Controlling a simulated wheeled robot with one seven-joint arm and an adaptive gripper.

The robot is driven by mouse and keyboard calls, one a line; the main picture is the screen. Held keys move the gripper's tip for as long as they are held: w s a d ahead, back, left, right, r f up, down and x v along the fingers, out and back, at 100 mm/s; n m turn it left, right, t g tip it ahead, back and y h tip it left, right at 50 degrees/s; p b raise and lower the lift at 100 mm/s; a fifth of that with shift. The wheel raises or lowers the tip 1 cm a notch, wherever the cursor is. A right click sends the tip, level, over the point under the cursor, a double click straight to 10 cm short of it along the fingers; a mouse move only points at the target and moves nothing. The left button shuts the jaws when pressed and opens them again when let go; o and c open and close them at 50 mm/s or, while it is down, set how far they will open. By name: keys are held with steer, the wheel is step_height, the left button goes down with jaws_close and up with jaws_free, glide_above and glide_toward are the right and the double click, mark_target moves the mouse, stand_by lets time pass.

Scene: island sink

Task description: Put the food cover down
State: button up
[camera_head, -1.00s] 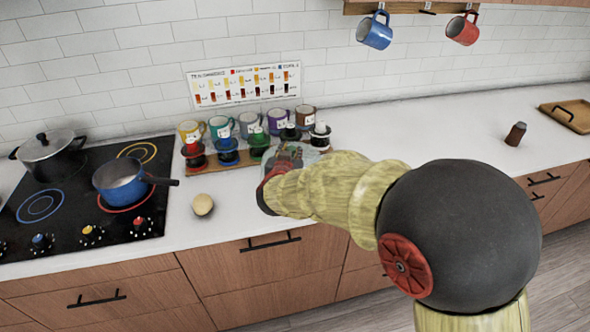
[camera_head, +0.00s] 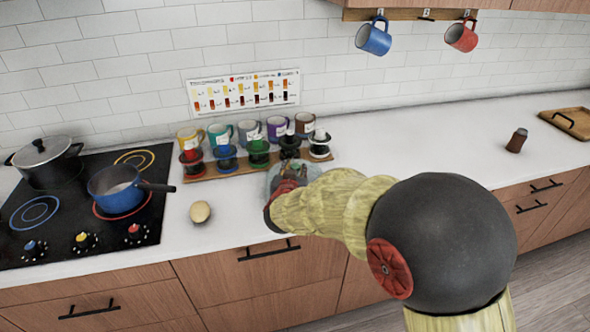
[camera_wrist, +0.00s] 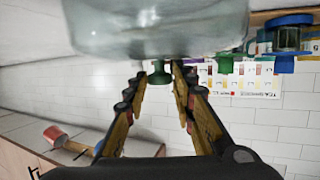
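The food cover is a clear glass dome with a green knob. It fills the top of the wrist view (camera_wrist: 160,30), which shows the scene upside down. My gripper (camera_wrist: 161,72) has its fingertips on either side of the knob and looks shut on it. In the head view the pale rim of the cover (camera_head: 274,177) shows just in front of the wooden coffee stand, partly hidden by my gripper (camera_head: 285,190). I cannot tell whether its rim touches the counter.
The stand (camera_head: 228,168) with several coffee drippers and mugs is close behind the cover. A round beige item (camera_head: 200,212) lies to the left, and a blue pan (camera_head: 118,190) is on the cooktop.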

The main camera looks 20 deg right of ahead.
steer(key=o, duration=0.3)
steer(key=shift+s+r, duration=0.1)
steer(key=shift+r, duration=0.05)
steer(key=s+a+r+n+g+y+p, duration=0.1)
steer(key=s+a+r+n+y+p, duration=0.1)
steer(key=s+a+r+y, duration=0.5)
steer(key=s+a+r+n+g+p, duration=0.15)
steer(key=s+r, duration=0.25)
steer(key=s, duration=0.7)
steer(key=s+d+g, duration=0.1)
steer(key=s+d, duration=0.2)
steer(key=s, duration=0.4)
steer(key=s+d+f+g+h, duration=0.1)
steer(key=s+d+g, duration=0.1)
steer(key=s, duration=0.5)
steer(key=s+d+f+g, duration=0.1)
steer(key=s+d+g, duration=0.1)
steer(key=s+d, duration=0.2)
steer(key=shift+s+n+h+p, duration=0.35)
steer(key=shift+s+h+p, duration=0.05)
steer(key=shift+s, duration=1.35)
